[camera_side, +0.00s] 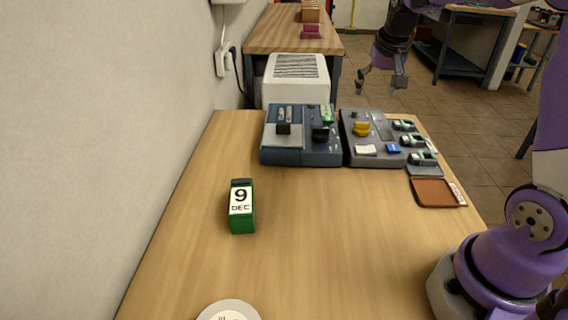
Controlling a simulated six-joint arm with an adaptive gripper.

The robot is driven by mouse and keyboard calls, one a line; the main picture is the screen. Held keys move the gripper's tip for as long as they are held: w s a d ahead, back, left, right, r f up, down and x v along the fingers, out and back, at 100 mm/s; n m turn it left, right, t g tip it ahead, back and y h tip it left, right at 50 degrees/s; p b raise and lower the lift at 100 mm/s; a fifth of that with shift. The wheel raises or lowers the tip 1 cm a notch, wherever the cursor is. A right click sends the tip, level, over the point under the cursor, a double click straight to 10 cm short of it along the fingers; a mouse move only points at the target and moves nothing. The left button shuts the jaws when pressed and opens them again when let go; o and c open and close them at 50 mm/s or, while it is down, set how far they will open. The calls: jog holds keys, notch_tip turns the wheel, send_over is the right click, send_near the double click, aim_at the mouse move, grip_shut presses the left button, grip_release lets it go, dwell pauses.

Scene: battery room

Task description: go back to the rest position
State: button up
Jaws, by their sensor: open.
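My gripper (378,86) hangs at the upper right of the side view, fingers pointing down and spread apart. It is open and nothing shows between its fingers. It appears high, above and beyond the grey tray (352,137) on the wooden table (290,235); its exact height cannot be told. It is apart from everything on the table.
A blue-grey charger box (300,157) stands beside the grey tray, which holds several batteries and yellow and blue pieces. A brown pad (433,193) lies at the right edge. A green calendar block (242,222) stands left. A white round object (229,309) is at the front. Mid-table is clear.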

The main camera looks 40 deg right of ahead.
jog(key=shift+r, duration=0.25)
jog(key=s+a+n+t+y, duration=0.1)
jog(key=s+a+n, duration=0.3)
jog(key=s+a, duration=0.3)
jog(key=s+a+n+t+y, duration=0.1)
jog(key=s+a+n+y, duration=0.1)
jog(key=s+a+n, duration=0.2)
jog(key=s+a+r, duration=0.1)
jog(key=s+a, duration=0.2)
jog(key=a, duration=0.4)
jog(key=shift+s+a, duration=0.2)
jog(key=shift+a, duration=0.15)
